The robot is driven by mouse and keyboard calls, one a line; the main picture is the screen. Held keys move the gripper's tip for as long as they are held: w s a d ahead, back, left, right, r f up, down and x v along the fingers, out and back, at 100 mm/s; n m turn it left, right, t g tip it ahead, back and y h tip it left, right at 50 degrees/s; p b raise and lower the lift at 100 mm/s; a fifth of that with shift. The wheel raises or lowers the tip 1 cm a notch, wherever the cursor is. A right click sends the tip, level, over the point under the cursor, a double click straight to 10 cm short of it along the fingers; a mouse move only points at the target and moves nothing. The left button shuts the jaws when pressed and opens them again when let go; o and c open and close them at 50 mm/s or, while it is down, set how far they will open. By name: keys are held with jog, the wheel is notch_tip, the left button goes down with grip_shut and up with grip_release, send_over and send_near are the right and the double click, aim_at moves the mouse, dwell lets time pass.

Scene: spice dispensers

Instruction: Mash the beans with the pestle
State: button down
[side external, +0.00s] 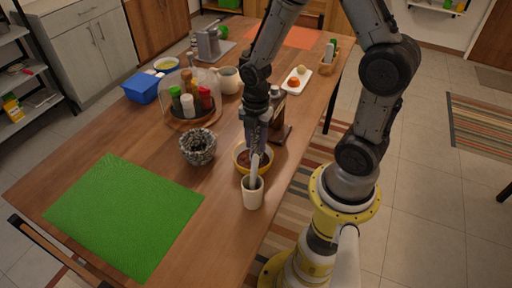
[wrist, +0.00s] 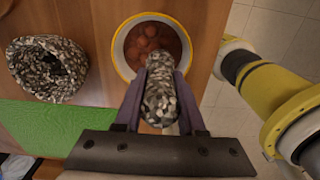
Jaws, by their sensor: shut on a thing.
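My gripper (wrist: 160,82) is shut on a black-and-white speckled pestle (wrist: 160,104), which lies between its two purple fingers in the wrist view. In the side view my gripper (side external: 257,140) points down over the yellow-rimmed bowl and white cup area; the pestle is hard to make out there. The speckled mortar (side external: 197,146) stands to the left of my gripper and looks dark inside; it also shows at the left of the wrist view (wrist: 46,68). The beans (wrist: 152,45) look reddish brown and lie in the yellow-rimmed bowl (wrist: 119,48), just beyond the fingertips.
A green mat (side external: 120,215) lies at the front left. A domed spice tray (side external: 190,121) and blue container (side external: 145,88) stand farther back.

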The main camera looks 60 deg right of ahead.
jog(key=shift+r, duration=0.6)
jog(key=shift+w+d, duration=0.35)
jog(key=shift+d, duration=0.3)
jog(key=shift+w+d, duration=0.35)
jog(key=shift+d, duration=0.25)
jog(key=shift+f, duration=0.1)
jog(key=shift+f, duration=2.3)
jog(key=shift+r, duration=0.1)
jog(key=shift+r, duration=0.1)
